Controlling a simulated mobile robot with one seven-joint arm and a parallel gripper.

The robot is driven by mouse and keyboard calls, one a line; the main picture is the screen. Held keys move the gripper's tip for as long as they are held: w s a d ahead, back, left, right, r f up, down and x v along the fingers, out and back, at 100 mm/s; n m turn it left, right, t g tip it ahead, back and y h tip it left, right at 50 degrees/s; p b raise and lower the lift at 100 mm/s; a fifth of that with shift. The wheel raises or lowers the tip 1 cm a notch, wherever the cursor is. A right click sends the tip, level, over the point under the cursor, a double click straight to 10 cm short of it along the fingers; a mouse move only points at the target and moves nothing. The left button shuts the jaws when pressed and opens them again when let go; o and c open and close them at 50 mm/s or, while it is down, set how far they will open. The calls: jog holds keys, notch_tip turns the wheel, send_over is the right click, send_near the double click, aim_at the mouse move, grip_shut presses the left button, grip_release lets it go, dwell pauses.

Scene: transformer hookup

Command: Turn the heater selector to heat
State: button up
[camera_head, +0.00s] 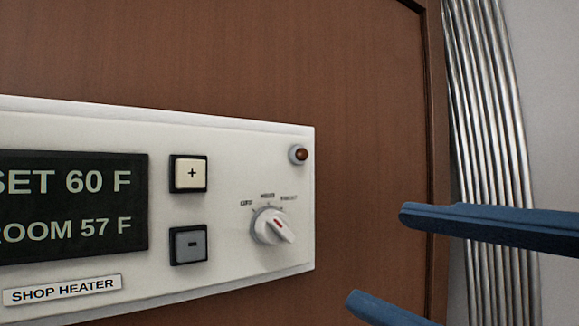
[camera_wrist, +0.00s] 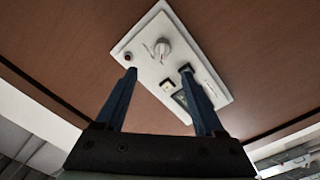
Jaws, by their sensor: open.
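In the wrist view, the knob (camera_wrist: 162,48) appears just beyond and between the fingertips (camera_wrist: 158,72). No contact shows.
The panel also has a plus button (camera_head: 190,174), a minus button (camera_head: 188,245), a dark reddish lamp (camera_head: 298,154) and a display (camera_head: 75,203) reading SET 60 F, ROOM 57 F. It sits on a brown wooden board (camera_head: 370,100). Silvery vertical pipes (camera_head: 490,120) stand at right.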

aim_at(283, 229)
jog(key=p+x, duration=0.1)
jog(key=x, duration=1.1)
jog(key=shift+w+a, duration=0.15)
jog(key=shift+a, duration=0.3)
jog(key=shift+c, duration=0.3)
jog(key=shift+f, duration=0.1)
grip_shut()
